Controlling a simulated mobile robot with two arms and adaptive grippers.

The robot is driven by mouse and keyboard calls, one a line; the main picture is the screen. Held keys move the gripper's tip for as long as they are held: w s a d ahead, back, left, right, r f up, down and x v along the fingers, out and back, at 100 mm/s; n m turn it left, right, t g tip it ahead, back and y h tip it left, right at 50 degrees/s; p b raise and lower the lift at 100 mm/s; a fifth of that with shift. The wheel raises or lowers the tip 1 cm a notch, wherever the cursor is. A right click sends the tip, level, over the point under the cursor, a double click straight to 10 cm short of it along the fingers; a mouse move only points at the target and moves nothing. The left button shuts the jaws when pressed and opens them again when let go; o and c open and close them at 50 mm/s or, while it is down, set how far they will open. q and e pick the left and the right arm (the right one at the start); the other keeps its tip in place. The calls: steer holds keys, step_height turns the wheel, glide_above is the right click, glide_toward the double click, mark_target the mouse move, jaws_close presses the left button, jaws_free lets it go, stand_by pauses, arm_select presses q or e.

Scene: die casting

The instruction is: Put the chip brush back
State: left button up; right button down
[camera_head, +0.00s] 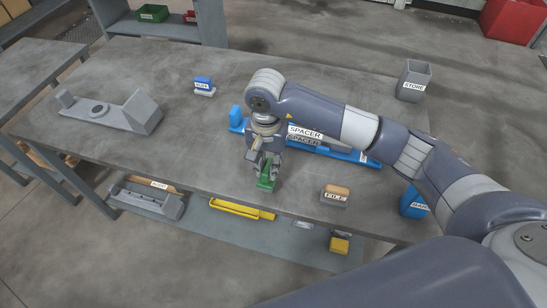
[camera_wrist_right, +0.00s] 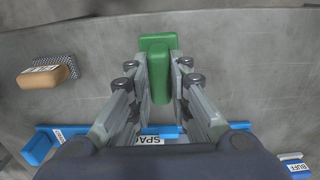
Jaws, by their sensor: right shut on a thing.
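My right gripper (camera_head: 266,170) is shut on a green block-like piece (camera_head: 265,184), near the front edge of the table. The green piece also shows between the fingers in the right wrist view (camera_wrist_right: 159,44). It has a narrower raised part on a wider base. No label on it shows, so I cannot confirm that it is the chip brush. Whether it touches the tabletop is unclear. A tan-topped labelled brush or pad (camera_head: 337,193) with a grey underside lies to its right; it shows at the left of the wrist view (camera_wrist_right: 48,73). My left gripper is out of view.
A blue holder with a SPACER label (camera_head: 362,158) lies behind and right of my gripper. A grey STORE cup (camera_head: 413,80), a blue labelled block (camera_head: 203,84) and a grey casting (camera_head: 112,112) stand on the table (camera_head: 200,140). A blue bin (camera_head: 411,204) is at the right edge.

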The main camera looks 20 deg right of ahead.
steer(key=w+d, duration=0.2)
steer(key=shift+w+f+p, duration=0.2)
steer(key=shift+w+p, duration=0.1)
step_height(320, 180, down, 3)
steer(key=shift+r+p, duration=0.1)
steer(key=shift+p, duration=0.7)
steer(key=shift+f, duration=0.3)
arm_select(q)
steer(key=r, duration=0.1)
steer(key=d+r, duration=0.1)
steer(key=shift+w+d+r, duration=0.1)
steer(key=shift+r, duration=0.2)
arm_select(e)
steer(key=shift+f, duration=0.1)
steer(key=shift+f, duration=0.1)
steer(key=c, duration=1.5)
jaws_free()
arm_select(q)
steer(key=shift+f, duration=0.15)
